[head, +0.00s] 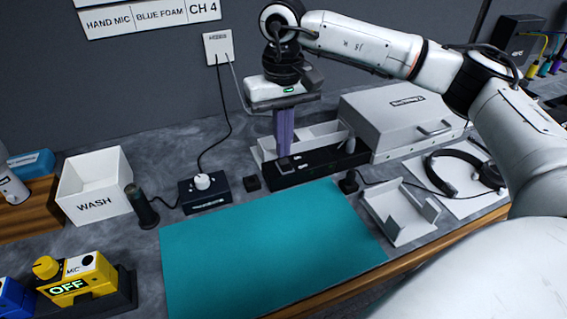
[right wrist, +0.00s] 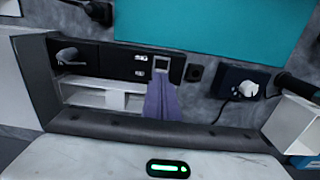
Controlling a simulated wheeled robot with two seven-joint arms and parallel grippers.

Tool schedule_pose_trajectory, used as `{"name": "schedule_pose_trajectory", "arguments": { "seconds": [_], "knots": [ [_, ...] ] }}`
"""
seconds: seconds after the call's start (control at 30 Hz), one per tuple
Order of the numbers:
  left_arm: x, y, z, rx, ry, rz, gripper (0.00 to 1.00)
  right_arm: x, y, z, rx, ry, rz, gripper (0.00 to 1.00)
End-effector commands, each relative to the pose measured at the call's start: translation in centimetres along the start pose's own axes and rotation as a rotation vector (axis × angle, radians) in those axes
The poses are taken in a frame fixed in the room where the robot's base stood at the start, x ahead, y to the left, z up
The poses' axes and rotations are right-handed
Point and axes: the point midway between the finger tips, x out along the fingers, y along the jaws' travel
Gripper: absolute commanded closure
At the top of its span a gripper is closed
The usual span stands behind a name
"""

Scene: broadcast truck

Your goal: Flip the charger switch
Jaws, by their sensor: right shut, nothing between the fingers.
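The charger (head: 325,168) is a long black bar at the back of the table, behind the teal mat. A small grey framed piece on its top, which looks like the switch, shows at its left end; in the right wrist view it is a grey-framed square (right wrist: 162,62). My right gripper (head: 284,156) points down over that left end, its purple-grey fingers shut and empty. In the right wrist view the gripper (right wrist: 163,78) has its tips right by the framed square; I cannot tell whether they touch. The switch's position is partly hidden.
A teal mat (head: 260,243) lies clear in front. A grey case (head: 400,120), a white cradle (head: 398,212) and headphones (head: 462,172) are at right.

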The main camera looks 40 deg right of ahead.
Motion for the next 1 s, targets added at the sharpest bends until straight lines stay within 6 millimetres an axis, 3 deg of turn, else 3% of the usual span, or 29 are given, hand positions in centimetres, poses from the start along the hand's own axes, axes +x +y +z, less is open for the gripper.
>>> {"name": "schedule_pose_trajectory", "arguments": {
  "seconds": [1.0],
  "knots": [
    [0.36,-0.04,0.28,0.000,0.001,0.000,1.00,0.68,0.00,0.01,0.000,0.000,0.000,1.00]
  ]
}}
